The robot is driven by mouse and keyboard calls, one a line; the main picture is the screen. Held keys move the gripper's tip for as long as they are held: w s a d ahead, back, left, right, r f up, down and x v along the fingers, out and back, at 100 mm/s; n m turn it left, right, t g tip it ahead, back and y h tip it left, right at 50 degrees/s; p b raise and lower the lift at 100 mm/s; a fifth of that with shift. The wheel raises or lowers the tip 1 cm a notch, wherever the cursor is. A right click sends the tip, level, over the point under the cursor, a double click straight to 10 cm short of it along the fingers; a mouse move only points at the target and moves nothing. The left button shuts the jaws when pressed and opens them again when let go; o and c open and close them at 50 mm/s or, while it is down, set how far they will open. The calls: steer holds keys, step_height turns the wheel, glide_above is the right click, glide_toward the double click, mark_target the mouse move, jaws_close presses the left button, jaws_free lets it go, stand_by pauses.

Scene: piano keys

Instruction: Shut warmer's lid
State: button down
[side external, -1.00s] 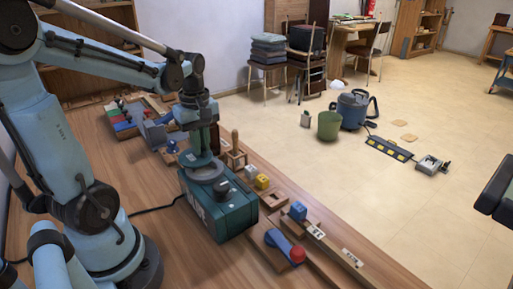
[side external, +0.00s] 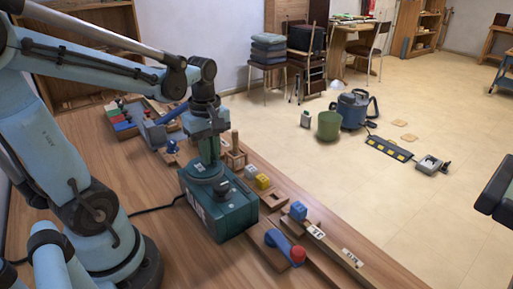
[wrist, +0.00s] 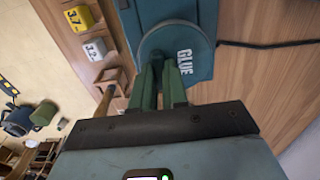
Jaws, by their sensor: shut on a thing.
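The warmer (side external: 226,217) is a teal box on the wooden bench, beneath my gripper. Its round blue-green lid (side external: 204,171) lies over the top opening and looks about flat; I cannot tell if it is fully seated. In the wrist view the lid (wrist: 160,38) is a disc close to the warmer's top (wrist: 205,13), with the word GLUE near it. My gripper (wrist: 161,70) points down at the lid with its green fingers close together, shut on the lid. The exact part gripped is hidden between the fingers.
Yellow (side external: 262,182) and grey (side external: 250,172) weight blocks stand right of the warmer, by a wooden peg holder (side external: 235,156). A cable (side external: 160,208) runs left over bare bench.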

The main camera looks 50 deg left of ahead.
steer(key=shift+d, duration=0.25)
steer(key=c, duration=1.1)
jaws_free()
steer(key=shift+c, duration=0.2)
steer(key=shift+a+r, duration=0.1)
step_height(320, 180, up, 12)
steer(key=d+f+m+t, duration=0.2)
steer(key=d+m, duration=0.1)
steer(key=m, duration=0.2)
steer(key=w+d+f+m+t, duration=0.1)
steer(key=d+f+m+t, duration=0.1)
steer(key=m, duration=0.4)
steer(key=w+d+f+m+t, duration=0.1)
steer(key=d+f+m+t, duration=0.1)
steer(key=d+f+m, duration=0.2)
steer(key=shift+w+d+f+m, duration=0.15)
steer(key=shift+f+m, duration=0.1)
steer(key=shift+m, duration=0.45)
steer(key=shift+d+f+m+t, duration=0.3)
steer(key=shift+d+m+t, duration=0.15)
steer(key=shift+m, duration=0.35)
